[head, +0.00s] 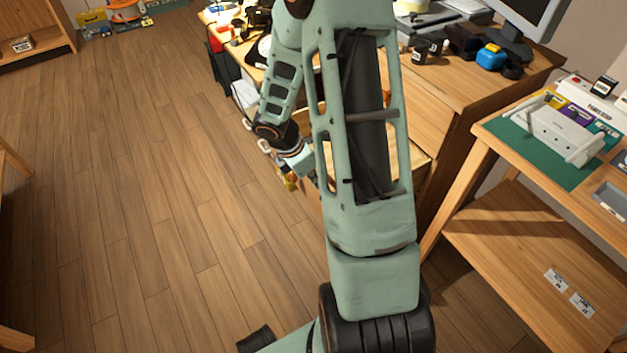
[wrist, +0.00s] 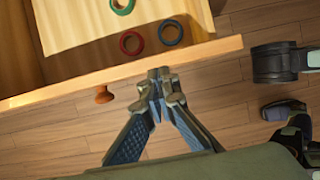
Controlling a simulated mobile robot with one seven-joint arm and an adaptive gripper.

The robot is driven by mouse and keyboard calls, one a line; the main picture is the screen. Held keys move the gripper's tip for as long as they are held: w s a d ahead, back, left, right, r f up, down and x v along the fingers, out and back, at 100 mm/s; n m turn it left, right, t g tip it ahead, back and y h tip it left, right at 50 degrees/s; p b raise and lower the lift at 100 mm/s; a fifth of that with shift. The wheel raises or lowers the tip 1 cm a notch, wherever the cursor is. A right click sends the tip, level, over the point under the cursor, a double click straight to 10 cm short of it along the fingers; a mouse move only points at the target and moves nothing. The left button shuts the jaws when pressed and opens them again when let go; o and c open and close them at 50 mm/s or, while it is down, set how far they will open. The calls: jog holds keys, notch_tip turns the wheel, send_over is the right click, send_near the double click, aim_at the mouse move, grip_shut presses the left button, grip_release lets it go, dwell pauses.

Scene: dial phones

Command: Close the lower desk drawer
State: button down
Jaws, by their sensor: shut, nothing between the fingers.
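A pulled-out wooden drawer (wrist: 75,78) fills the upper left of the wrist view, its front panel running slantwise across. Its round wooden knob (wrist: 103,95) sticks out left of my gripper. Green, red and blue rings lie inside. My gripper (wrist: 160,73) is shut and empty, its tips at the front panel; whether they touch it I cannot tell. In the head view the desk (head: 455,95) is at the upper right, and my arm hides most of the drawer. My gripper (head: 290,182) shows low, left of the desk. I cannot tell which drawer level this is.
The desk top carries a monitor (head: 530,20), a blue item (head: 491,57) and clutter. A side table (head: 487,130) with a green mat and a white device stands at the right. The wooden floor (head: 130,200) at the left is clear. A shelf (head: 40,25) stands far left.

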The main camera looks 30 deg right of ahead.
jog(key=d+p, duration=1.1)
jog(key=d, duration=1.7)
jog(key=shift+w+p, duration=0.4)
jog(key=shift+a, duration=0.1)
